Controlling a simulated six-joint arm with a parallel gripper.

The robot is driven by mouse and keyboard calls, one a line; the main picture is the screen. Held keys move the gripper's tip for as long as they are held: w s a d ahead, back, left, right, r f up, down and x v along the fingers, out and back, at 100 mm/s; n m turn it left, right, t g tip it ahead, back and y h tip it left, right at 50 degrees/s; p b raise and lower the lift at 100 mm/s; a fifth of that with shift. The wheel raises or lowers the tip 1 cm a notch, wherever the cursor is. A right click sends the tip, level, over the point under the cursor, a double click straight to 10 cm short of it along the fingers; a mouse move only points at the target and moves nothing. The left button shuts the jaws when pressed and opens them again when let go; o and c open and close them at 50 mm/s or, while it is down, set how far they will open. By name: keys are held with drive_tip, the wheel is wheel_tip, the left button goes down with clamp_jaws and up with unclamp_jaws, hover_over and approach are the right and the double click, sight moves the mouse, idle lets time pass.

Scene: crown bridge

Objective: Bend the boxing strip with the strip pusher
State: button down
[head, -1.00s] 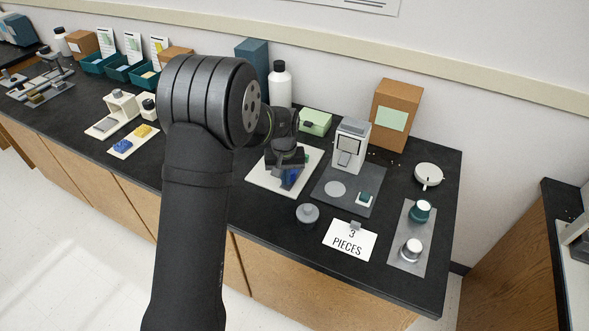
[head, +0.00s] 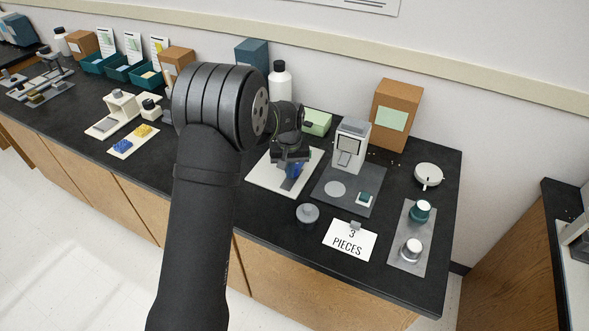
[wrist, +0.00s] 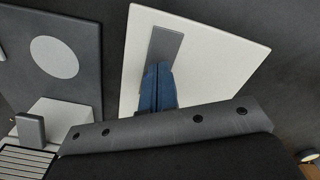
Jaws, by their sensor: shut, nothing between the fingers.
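A white board (head: 262,178) lies on the black bench, and it also shows in the wrist view (wrist: 225,60). A flat grey bar (wrist: 166,44) lies on it, and its front end shows in the head view (head: 288,185). I cannot tell whether this bar is the boxing strip or part of the strip pusher; neither is otherwise clearly seen. My gripper (wrist: 156,66) has blue fingers, shut together and empty, over the near part of the bar. In the head view my gripper (head: 294,172) is over the board; my arm hides the area behind it. Contact cannot be told.
Right of the board, a white device (head: 352,138) stands on a dark grey plate (head: 340,204). A grey round knob (head: 307,213) and a "3 PIECES" card (head: 349,241) are in front. A white bottle (head: 280,85) and a green box (head: 317,122) stand behind.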

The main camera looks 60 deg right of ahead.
drive_tip(key=shift+d, duration=1.9)
drive_tip(key=shift+a+r, duration=0.1)
drive_tip(key=shift+a, duration=0.7)
drive_tip(key=shift+r, duration=3.45)
wheel_tip(320, 180, down, 7)
drive_tip(key=shift+f, duration=0.1)
drive_tip(key=shift+d, duration=0.35)
drive_tip(key=shift+a, duration=0.1)
